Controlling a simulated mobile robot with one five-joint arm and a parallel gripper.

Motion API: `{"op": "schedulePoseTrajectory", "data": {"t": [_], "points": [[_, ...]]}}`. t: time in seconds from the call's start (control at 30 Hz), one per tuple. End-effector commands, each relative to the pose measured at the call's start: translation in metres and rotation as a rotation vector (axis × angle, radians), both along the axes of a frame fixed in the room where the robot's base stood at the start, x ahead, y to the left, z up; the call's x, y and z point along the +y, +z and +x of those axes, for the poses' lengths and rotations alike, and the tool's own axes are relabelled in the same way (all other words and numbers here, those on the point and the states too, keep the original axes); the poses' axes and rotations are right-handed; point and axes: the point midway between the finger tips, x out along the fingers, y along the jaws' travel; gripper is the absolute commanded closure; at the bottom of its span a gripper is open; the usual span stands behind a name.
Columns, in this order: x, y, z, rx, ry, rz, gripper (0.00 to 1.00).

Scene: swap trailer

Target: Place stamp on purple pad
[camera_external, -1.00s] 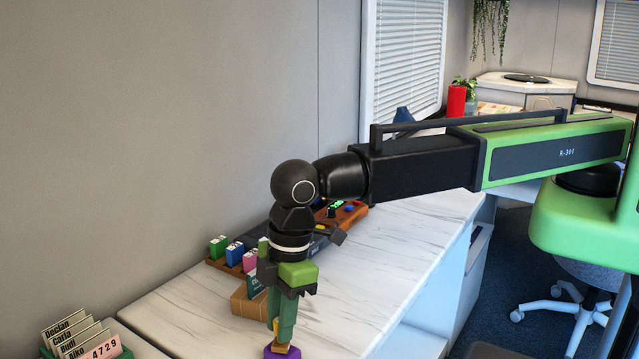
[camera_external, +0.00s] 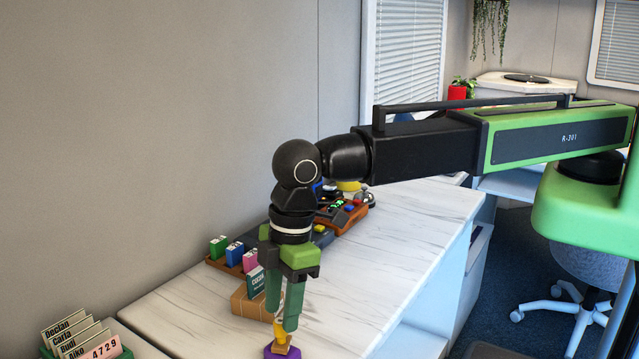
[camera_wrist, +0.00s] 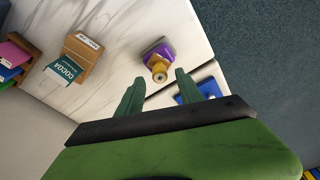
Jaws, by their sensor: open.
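The stamp (camera_external: 280,338), with a yellow handle and a brown base, stands on the purple pad (camera_external: 270,353) at the bottom of the external view. In the wrist view the stamp (camera_wrist: 159,71) shows from above, its round knob toward the camera, with the purple pad (camera_wrist: 154,50) behind it. My gripper (camera_external: 281,321) is open, its green fingers pointing down just above the stamp. In the wrist view the fingertips of my gripper (camera_wrist: 160,76) lie apart on either side of the knob. I cannot tell whether either finger touches it.
A cardboard box (camera_external: 250,304) with a cocoa packet (camera_external: 257,284) stands just left of the gripper. Behind it is a rack of coloured blocks (camera_external: 236,252). A blue pad (camera_wrist: 208,88) lies right of the fingers in the wrist view. The white counter (camera_external: 390,260) is clear to the right.

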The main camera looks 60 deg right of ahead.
Motion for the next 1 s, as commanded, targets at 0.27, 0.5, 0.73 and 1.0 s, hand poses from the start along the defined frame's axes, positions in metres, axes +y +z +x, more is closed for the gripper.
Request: {"op": "schedulePoseTrajectory", "data": {"t": [0.27,0.5,0.73,1.0], "points": [[-0.009,0.074,-0.004,0.0,0.0,0.0,0.57],[-0.013,0.092,-0.005,0.0,0.0,0.0,0.57],[-0.013,0.09,-0.005,0.0,0.0,0.0,0.57],[-0.129,0.089,0.07,0.017,-0.227,-0.022,0.57]]}}
